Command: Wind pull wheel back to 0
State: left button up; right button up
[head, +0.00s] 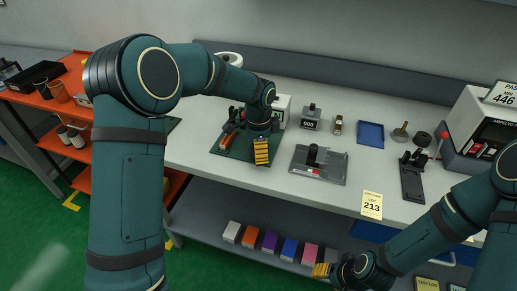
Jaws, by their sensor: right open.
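I cannot make out the pull wheel for certain. A small grey counter box (311,118) with a knob on top stands on the bench; its dark label seems to read 000. A dark green mat (239,149) carries black and orange parts, partly hidden by my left arm. My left gripper (262,152) is over the right part of this mat, its yellow-striped fingers pointing down; their gap is not clear. My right gripper (322,270) is open at the bottom of the view, in front of the lower shelf, away from the bench-top items.
A grey plate with a black handle (318,163), a blue tray (370,134), a black stand (412,178) and a white-grey machine (480,130) are on the bench (225,171). Several coloured boxes line the lower shelf. An orange rack (75,110) stands left.

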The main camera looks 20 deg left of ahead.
pick_arm(q)
jog(key=c, duration=1.3)
jog(key=shift+n, duration=0.4)
jog(key=n+p, duration=0.2)
jog(key=n, duration=0.2)
jog(key=shift+n, duration=0.4)
jog(key=n+p, duration=0.1)
jog(key=n, duration=0.5)
jog(key=shift+p, duration=0.3)
jog(key=n+p, duration=0.1)
jog(key=n, duration=0.3)
jog(key=n+p, duration=0.2)
jog(key=n, duration=0.3)
jog(key=shift+s+n, duration=0.1)
jog(key=shift+n, duration=0.3)
jog(key=shift+f, duration=0.1)
